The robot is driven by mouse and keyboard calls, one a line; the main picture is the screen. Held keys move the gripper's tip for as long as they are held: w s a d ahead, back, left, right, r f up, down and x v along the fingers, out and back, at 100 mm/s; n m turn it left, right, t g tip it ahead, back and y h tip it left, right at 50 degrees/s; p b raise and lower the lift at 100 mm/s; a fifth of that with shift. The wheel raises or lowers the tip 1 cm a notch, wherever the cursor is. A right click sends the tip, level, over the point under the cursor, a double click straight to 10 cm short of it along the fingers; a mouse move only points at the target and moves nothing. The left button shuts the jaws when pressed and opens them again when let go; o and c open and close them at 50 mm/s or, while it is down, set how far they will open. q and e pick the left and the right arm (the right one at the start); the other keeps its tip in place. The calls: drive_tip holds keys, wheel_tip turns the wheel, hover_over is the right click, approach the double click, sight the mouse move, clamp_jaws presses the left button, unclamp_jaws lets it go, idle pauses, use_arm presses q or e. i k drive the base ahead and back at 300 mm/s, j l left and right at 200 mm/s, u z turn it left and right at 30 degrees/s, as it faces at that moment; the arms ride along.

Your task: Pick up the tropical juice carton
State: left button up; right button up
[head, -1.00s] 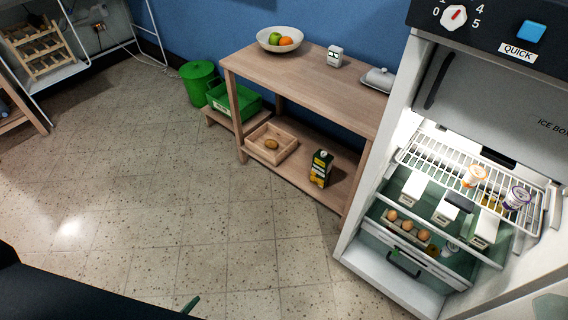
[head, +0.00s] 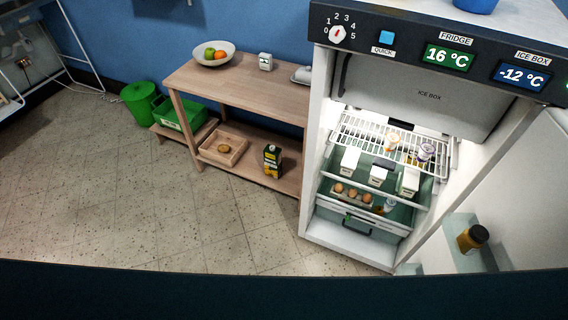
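A dark juice carton with a green and yellow print (head: 272,161) stands upright on the lower shelf of the wooden table (head: 258,178). It is right of a small wooden tray (head: 238,154) and apart from it. It is too small to read its label. Neither of my grippers shows in the head view.
An open fridge (head: 318,140) stands right of the table, holding white cartons, eggs and jars. Its open door (head: 520,200) reaches right, with a jar (head: 473,238). A green bin (head: 140,103) and green crate (head: 180,115) stand left. The floor in front of the table is clear.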

sight(272, 160)
drive_tip(key=i+j+z, duration=0.15)
drive_tip(key=z, duration=0.3)
drive_tip(key=i+j+z, duration=0.1)
drive_tip(key=j+z, duration=0.25)
drive_tip(key=z, duration=0.15)
drive_tip(key=i+j+z, duration=0.15)
drive_tip(key=j, duration=0.3)
drive_tip(key=j+z, duration=0.15)
drive_tip(key=j, duration=0.3)
drive_tip(key=i+j, duration=0.1)
drive_tip(key=j, duration=0.7)
drive_tip(key=i+j+z, duration=0.1)
drive_tip(key=j, duration=0.3)
